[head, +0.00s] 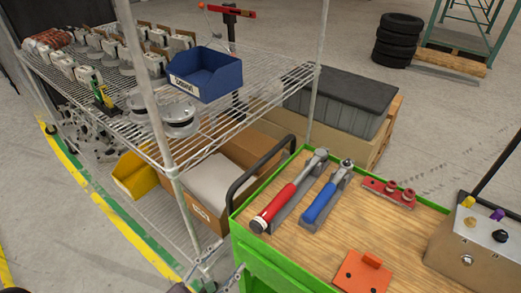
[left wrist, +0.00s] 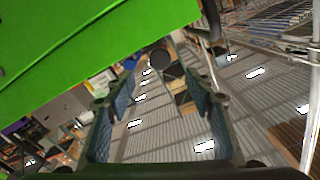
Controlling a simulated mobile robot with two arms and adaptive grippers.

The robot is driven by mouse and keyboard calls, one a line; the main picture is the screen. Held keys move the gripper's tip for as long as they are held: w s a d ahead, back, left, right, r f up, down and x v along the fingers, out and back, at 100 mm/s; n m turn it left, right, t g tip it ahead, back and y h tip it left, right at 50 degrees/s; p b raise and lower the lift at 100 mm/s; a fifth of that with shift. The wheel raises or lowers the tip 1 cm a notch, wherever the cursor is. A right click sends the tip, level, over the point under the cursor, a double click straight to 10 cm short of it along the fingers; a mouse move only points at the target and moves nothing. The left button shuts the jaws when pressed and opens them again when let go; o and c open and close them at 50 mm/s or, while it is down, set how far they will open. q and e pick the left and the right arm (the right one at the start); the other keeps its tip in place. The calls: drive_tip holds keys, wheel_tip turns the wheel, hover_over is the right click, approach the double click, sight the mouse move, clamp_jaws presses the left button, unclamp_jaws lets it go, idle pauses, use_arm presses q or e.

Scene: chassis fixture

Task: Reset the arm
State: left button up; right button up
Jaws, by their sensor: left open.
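My left gripper (left wrist: 155,95) shows in the left wrist view with its two blue-padded fingers spread apart and nothing between them. It points up past the green side of the cart toward the ceiling. In the head view, only a small part of my left gripper (head: 222,281) shows at the bottom edge, just left of the green cart (head: 262,257). My right gripper is in neither view.
On the cart's wooden top lie a red-handled tool (head: 284,197), a blue-handled tool (head: 325,199), a red bracket (head: 388,191), an orange plate (head: 362,273) and a control box (head: 478,250). A wire rack (head: 235,115) with a blue bin (head: 206,75) stands left.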

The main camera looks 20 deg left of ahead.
use_arm(q)
drive_tip(key=shift+f, duration=0.1)
drive_tip(key=s+a+f+n+g+y, duration=0.1)
drive_tip(key=s+a+f+g+y, duration=0.1)
drive_tip(key=f, duration=0.7)
drive_tip(key=s+a+f+n+g+y, duration=0.1)
drive_tip(key=s+f+n+g, duration=0.1)
drive_tip(key=f, duration=0.8)
drive_tip(key=s+a+f+n+g+y, duration=0.1)
drive_tip(key=s+a+f+g+y, duration=0.15)
drive_tip(key=f, duration=0.65)
drive_tip(key=s+d+f+n+g, duration=0.2)
drive_tip(key=s+f+g, duration=0.7)
drive_tip(key=s+f, duration=1)
drive_tip(key=s, duration=0.3)
drive_tip(key=shift+s+y, duration=0.35)
drive_tip(key=shift+s, duration=0.05)
drive_tip(key=shift+w+g, duration=0.1)
drive_tip(key=shift+g, duration=0.15)
